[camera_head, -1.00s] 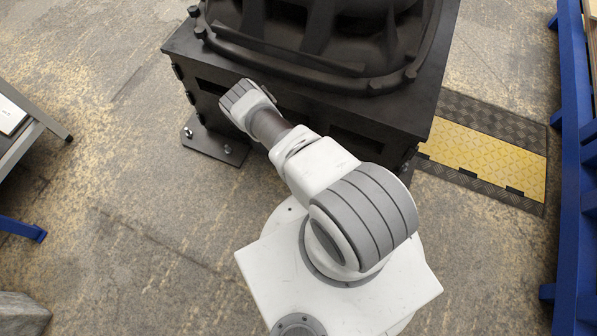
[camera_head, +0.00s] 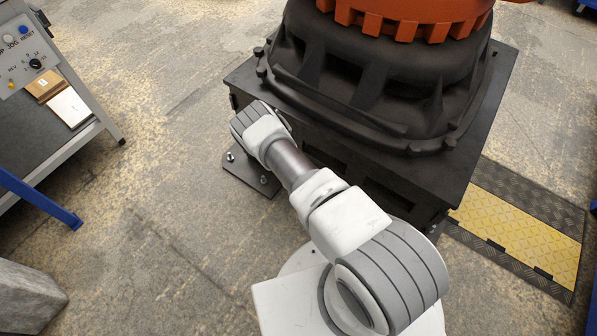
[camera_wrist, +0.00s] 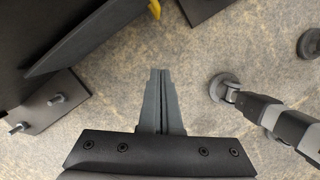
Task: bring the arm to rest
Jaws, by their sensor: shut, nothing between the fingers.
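My gripper (camera_wrist: 160,75) shows in the wrist view with its two grey fingers together, shut and empty. It points down at the bare concrete floor (camera_wrist: 135,50), beside the dark base of the machine. In the head view my white and grey arm reaches up and left from my base and lies close in front of the machine pedestal (camera_head: 470,120). My gripper is hidden in the head view, below or behind the arm's far end.
A bolted foot plate (camera_head: 252,172) sticks out at the pedestal's lower left. A control desk (camera_head: 30,100) with two small boards stands at the left, near a blue bar (camera_head: 40,200). A yellow cable ramp (camera_head: 520,230) lies at the right. Floor between desk and pedestal is clear.

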